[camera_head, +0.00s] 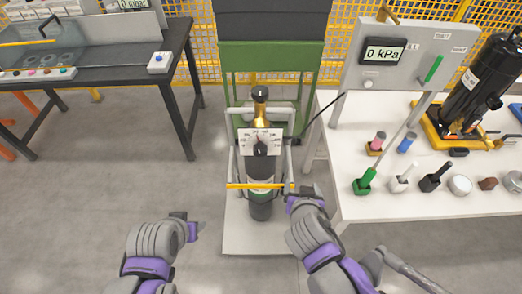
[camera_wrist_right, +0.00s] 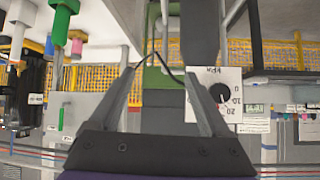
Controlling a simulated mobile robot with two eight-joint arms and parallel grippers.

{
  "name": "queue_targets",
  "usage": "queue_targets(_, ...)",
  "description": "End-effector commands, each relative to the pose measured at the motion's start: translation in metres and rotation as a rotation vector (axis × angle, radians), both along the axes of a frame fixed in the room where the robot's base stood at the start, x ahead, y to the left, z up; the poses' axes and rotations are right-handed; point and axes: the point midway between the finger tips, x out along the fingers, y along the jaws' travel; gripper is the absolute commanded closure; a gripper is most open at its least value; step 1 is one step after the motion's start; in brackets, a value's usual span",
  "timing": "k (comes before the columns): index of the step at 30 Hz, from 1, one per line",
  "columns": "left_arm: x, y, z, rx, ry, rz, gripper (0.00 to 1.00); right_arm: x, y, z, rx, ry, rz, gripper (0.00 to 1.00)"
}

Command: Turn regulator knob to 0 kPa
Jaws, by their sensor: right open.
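The regulator knob (camera_head: 260,149) is black and sits on a white scale plate (camera_head: 247,138) on the gas bottle (camera_head: 261,190), which stands upright in a cart. In the right wrist view the picture is upside down, and the knob (camera_wrist_right: 220,92) shows on its plate (camera_wrist_right: 231,73) marked kPa, with 0 and 20 legible. Its exact setting is too small to read. My right gripper (camera_head: 300,193) is at the cart's right side, below and right of the knob; its fingers (camera_wrist_right: 163,75) are apart and empty. My left gripper (camera_head: 191,230) is left of the cart, apart from it.
A panel display (camera_head: 383,52) reads 0 kPa. The right table (camera_head: 370,206) holds colored parts and a black compressor (camera_head: 483,85). A yellow bar (camera_head: 258,186) crosses the cart's front. A dark table (camera_head: 100,75) stands left. The floor left of the cart is clear.

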Motion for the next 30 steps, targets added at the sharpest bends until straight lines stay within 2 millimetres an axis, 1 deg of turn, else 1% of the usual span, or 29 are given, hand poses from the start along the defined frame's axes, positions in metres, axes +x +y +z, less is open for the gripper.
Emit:
queue_targets(1, 0.002, 0.0, 0.006, 0.0, -0.004, 0.0, 0.48, 0.01, 0.023, 0.011, 0.03, -0.068, 0.025, 0.19)
queue_targets(3, 0.004, 0.0, 0.009, 0.0, -0.007, 0.0, 0.48, 0.018, 0.049, 0.023, 0.08, -0.15, 0.047, 0.19)
queue_targets(6, 0.005, 0.0, 0.013, 0.0, -0.01, 0.0, 0.48, 0.023, 0.078, 0.035, 0.144, -0.231, 0.08, 0.19)
queue_targets(9, 0.005, 0.0, 0.014, 0.0, -0.011, 0.0, 0.48, 0.024, 0.094, 0.041, 0.184, -0.271, 0.102, 0.19)
queue_targets(14, 0.004, 0.0, 0.011, 0.0, -0.008, 0.0, 0.48, 0.031, 0.1, 0.039, 0.201, -0.284, 0.105, 0.19)
queue_targets(17, 0.002, 0.0, 0.006, 0.0, -0.005, 0.0, 0.48, 0.042, 0.099, 0.034, 0.198, -0.283, 0.102, 0.19)
queue_targets(24, -0.001, 0.0, -0.003, 0.0, 0.002, 0.0, 0.48, 0.082, 0.103, 0.017, 0.198, -0.282, 0.101, 0.19)
queue_targets(30, -0.003, 0.0, -0.007, 0.0, 0.005, 0.0, 0.48, 0.11, 0.106, 0.007, 0.199, -0.283, 0.102, 0.19)
